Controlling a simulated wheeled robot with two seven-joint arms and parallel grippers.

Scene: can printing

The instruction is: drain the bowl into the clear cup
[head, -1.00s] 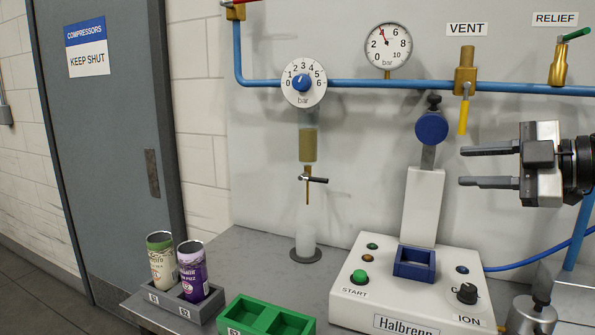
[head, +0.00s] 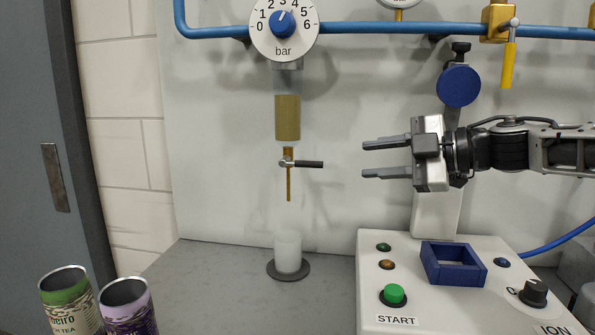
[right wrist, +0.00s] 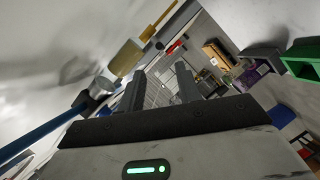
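The bowl (head: 288,118) hangs under the pressure regulator and holds murky yellow-brown liquid; it also shows in the right wrist view (right wrist: 125,58). Below it is a brass drain cock (head: 288,163) with a black handle (head: 309,164) lying level and pointing right. A thin brass tube hangs from it. The clear cup (head: 288,252) stands upright on a dark round base under the tube, and I see no coloured liquid in it. My right gripper (head: 385,159) is open and empty, right of the handle and apart from it. My left gripper is not in view.
The white machine (head: 400,255) with a blue holder (head: 454,264) stands on the right, below my right arm. Two cans (head: 66,298) stand at the lower left. A blue pipe (head: 400,28) runs along the top. The space between gripper and handle looks clear.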

